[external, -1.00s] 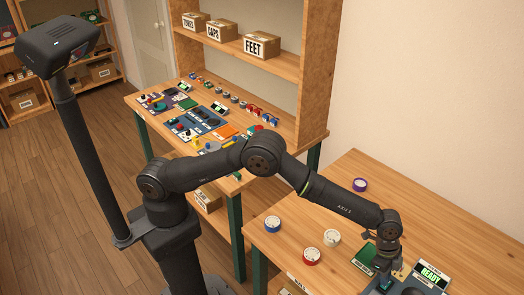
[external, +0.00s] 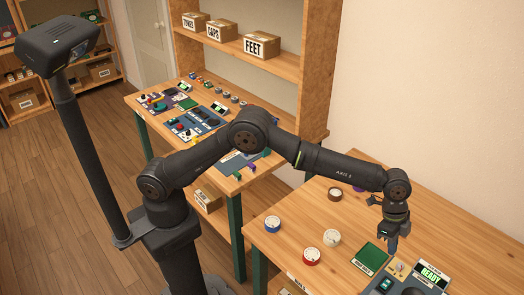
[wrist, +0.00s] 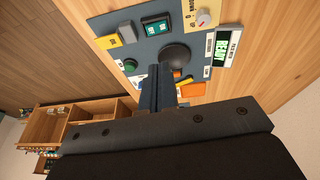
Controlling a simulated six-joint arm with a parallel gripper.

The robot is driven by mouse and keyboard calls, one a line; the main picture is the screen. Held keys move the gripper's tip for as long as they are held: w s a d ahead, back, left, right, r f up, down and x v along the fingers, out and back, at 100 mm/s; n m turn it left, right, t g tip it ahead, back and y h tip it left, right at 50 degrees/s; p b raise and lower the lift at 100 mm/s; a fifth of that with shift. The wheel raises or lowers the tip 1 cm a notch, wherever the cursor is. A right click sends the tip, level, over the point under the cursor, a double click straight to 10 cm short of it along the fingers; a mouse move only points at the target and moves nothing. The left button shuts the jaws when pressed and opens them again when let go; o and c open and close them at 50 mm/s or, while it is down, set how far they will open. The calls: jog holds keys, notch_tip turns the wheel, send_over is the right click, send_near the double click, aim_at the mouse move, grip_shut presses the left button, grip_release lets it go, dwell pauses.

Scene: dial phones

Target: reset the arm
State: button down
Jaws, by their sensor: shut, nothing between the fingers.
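My gripper (external: 392,246) is shut and empty. It points down above the back part of the blue-grey panel (external: 374,284) at the right of the near table, apart from it as far as I can tell. In the wrist view the shut fingers (wrist: 158,86) are in front of the panel (wrist: 137,63) and hide part of it. A display reading READY (external: 430,275) stands at the panel's right; it also shows in the wrist view (wrist: 222,47). The wrist view also shows a dark round disc (wrist: 174,56) and a green knob (wrist: 131,65) on the panel.
A green board (external: 370,256) lies left of my gripper. A second table with several panels stands behind.

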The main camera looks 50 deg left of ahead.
jog(key=shift+w+a+r, duration=0.15)
jog(key=shift+r, duration=0.3)
jog(key=x, duration=0.5)
jog(key=s+x, duration=0.1)
jog(key=x, duration=0.2)
jog(key=shift+s+f, duration=0.15)
jog(key=shift+f, duration=0.15)
jog(key=shift+s+t, duration=0.1)
jog(key=shift+t, duration=0.3)
jog(key=shift+s+r+t, duration=0.1)
jog(key=shift+r+t, duration=0.05)
jog(key=shift+t, duration=0.15)
jog(key=v, duration=0.6)
